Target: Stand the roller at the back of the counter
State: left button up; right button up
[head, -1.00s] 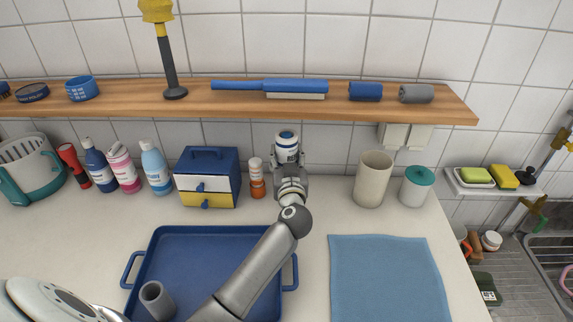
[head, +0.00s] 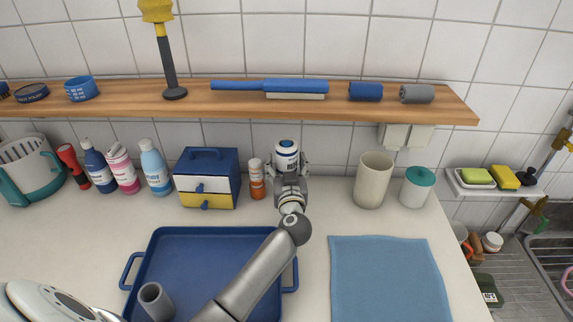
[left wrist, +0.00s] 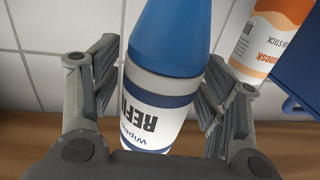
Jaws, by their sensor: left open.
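The roller (head: 287,153), a white and blue cylinder, stands about upright at the back of the counter (head: 80,235), close to the tiled wall. In the left wrist view the roller (left wrist: 165,92) shows a white label reading REFILL upside down, a grey band and a blue tapering part. My left gripper (head: 290,171) is open, with one finger on each side of the roller. The gripper hides the roller's lower part in the head view, so I cannot see its base meet the counter. My right gripper is not in view.
An orange and white stick (head: 256,180) and a blue drawer box (head: 208,162) stand just left of the roller. A beige cup (head: 373,182) stands to the right, with free counter between. A wooden shelf (head: 220,106) runs above. A blue tray (head: 190,240) lies in front.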

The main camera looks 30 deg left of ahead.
pick_arm(q)
jog(key=shift+r, duration=0.15)
jog(key=v, duration=1.2)
